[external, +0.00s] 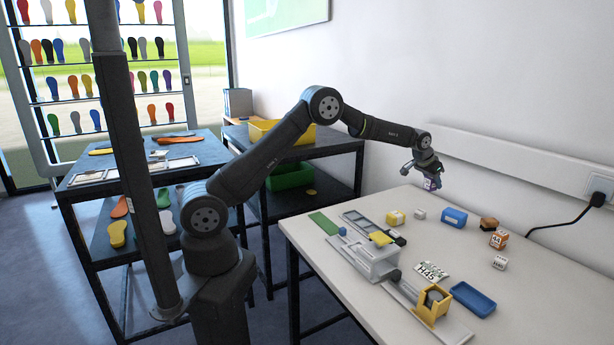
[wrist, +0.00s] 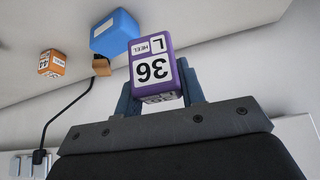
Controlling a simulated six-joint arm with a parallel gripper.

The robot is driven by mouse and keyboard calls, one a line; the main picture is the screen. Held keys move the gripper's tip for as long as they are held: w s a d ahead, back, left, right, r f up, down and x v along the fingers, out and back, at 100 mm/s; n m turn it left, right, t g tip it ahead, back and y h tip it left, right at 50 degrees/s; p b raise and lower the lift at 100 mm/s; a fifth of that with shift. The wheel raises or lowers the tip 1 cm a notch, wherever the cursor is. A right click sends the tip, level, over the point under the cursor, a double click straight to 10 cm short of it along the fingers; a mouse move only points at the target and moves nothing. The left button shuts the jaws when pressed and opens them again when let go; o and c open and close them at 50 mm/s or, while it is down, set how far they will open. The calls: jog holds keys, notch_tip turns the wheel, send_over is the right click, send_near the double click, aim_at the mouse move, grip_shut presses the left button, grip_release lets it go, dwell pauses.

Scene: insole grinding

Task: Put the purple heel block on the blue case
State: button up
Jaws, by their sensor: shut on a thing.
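The purple heel block (wrist: 155,72) has white labels reading 36, HEEL and L, upside down in the wrist view. My gripper (wrist: 160,90) is shut on it, one finger at each side. In the external view my gripper (external: 432,181) holds the purple block (external: 432,185) in the air above the back of the white table. The blue case (external: 453,217) lies on the table below and a little right of my gripper, apart from the block. It also shows in the wrist view (wrist: 115,34), up and left of the block.
Near the blue case are a brown block (external: 489,224), an orange block (external: 498,240) and a yellow block (external: 395,217). A blue tray (external: 473,299) and a yellow-topped grey device (external: 375,262) stand nearer the front. The wall with a cable (external: 565,224) is behind.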

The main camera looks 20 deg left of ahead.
jog(key=s+d+r+m+g, duration=0.2)
jog(key=s+d+r+m, duration=0.15)
jog(key=s+d, duration=0.85)
send_over(458, 212)
jog(key=shift+h, duration=0.4)
notch_tip(458, 212, down, 7)
jog(key=shift+a+r, duration=0.1)
jog(key=shift+r, duration=0.1)
jog(key=shift+f, duration=2)
jog(key=o, duration=0.6)
jog(key=shift+f, duration=0.2)
jog(key=o, duration=0.4)
jog(key=shift+r, duration=0.1)
